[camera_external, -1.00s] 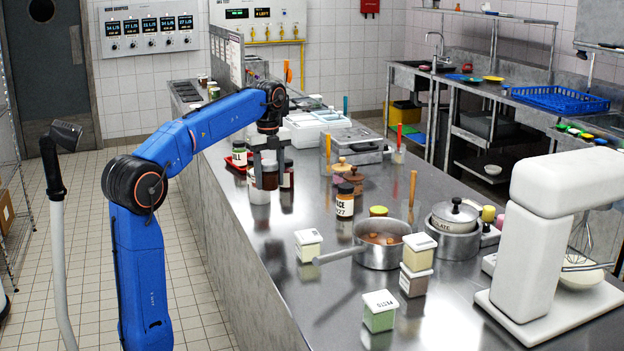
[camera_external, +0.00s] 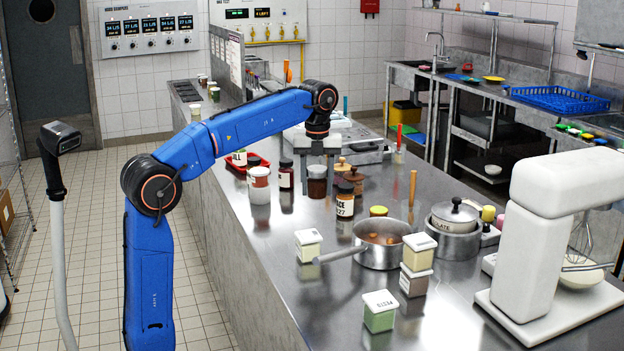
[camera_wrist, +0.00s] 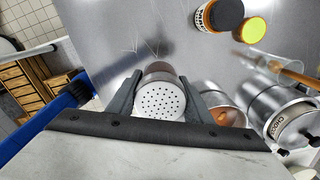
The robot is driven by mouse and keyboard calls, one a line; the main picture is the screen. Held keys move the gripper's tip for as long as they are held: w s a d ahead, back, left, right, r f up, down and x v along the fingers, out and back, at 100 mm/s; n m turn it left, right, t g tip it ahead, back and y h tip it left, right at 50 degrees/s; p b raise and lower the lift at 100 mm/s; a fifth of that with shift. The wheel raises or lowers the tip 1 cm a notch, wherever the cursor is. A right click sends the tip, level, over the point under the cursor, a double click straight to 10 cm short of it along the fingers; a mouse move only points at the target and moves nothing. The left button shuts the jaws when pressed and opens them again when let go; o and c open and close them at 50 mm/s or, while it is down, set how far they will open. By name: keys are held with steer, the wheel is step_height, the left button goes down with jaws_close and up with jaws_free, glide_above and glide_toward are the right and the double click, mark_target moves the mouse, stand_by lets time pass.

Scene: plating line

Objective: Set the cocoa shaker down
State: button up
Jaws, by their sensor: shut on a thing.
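My gripper (camera_external: 317,168) is shut on the cocoa shaker (camera_external: 317,187), a small cylinder with brown sides and a grey top. In the wrist view the shaker's pale perforated lid (camera_wrist: 160,99) sits between the two fingers, one on each side. The shaker is upright over the steel counter, among the jars. I cannot tell whether its base touches the counter.
A dark jar (camera_external: 286,176) and a white-and-brown canister (camera_external: 260,188) stand to its left. A labelled jar (camera_external: 345,204) and a brown lidded pot (camera_external: 355,180) stand to its right. A saucepan (camera_external: 381,256) is nearer.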

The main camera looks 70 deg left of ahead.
steer(key=w+d+r+m, duration=0.15)
steer(key=d+m, duration=0.45)
steer(key=d, duration=1.6)
steer(key=w+d+m, duration=0.2)
steer(key=d+m, duration=0.5)
steer(key=d, duration=1.5)
steer(key=w+d+f+n, duration=0.1)
steer(key=w+d+f, duration=0.4)
steer(key=w+d, duration=0.2)
steer(key=shift+s+f, duration=0.15)
steer(key=shift+f, duration=3.6)
steer(key=o, duration=1.2)
steer(key=shift+c, duration=0.2)
